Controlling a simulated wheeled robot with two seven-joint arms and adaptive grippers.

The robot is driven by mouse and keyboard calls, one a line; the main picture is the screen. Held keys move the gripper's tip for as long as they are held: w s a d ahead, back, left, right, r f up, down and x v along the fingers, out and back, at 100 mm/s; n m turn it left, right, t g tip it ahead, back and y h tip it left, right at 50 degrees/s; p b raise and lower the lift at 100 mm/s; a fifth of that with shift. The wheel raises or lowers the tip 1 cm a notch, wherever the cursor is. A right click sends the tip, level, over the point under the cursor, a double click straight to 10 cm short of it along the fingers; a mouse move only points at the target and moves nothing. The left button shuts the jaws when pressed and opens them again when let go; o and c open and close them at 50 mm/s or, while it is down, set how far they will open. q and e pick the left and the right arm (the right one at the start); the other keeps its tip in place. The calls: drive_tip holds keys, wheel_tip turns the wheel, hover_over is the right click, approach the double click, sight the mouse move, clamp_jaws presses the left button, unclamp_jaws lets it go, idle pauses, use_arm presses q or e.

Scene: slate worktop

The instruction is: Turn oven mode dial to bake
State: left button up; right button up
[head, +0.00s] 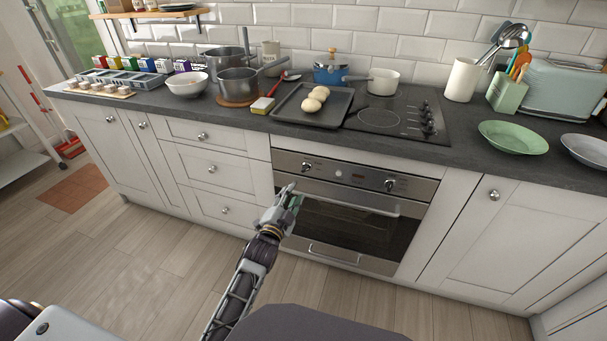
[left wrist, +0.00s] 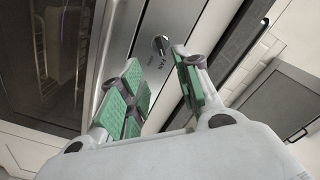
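The built-in oven has a steel control panel (head: 350,178) with a left dial (head: 307,166) and a right dial (head: 390,184). My left gripper (head: 290,193) is in front of the oven's left side, just below and left of the left dial. In the left wrist view, a silver dial (left wrist: 161,45) sits on the panel just beyond the open green-padded fingers (left wrist: 157,62), roughly in line with the gap between them. Lettering that reads FAN shows beside it. Whether the fingers touch the dial cannot be told. My right gripper is not in view.
The oven door handle (head: 350,202) runs below the panel. White drawers (head: 211,169) and cupboards flank the oven. Above are the dark worktop (head: 460,150), a hob with black knobs (head: 428,118) and a baking tray (head: 290,103) with buns. The floor in front is clear.

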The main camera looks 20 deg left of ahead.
sight(305, 171)
use_arm(q)
drive_tip(key=shift+w+d+b, duration=0.2)
drive_tip(key=shift+w+b, duration=0.85)
drive_tip(key=shift+w, duration=5.25)
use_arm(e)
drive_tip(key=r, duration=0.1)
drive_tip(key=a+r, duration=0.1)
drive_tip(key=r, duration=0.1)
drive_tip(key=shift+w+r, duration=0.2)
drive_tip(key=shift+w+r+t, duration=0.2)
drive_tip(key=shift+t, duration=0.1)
use_arm(q)
clamp_jaws()
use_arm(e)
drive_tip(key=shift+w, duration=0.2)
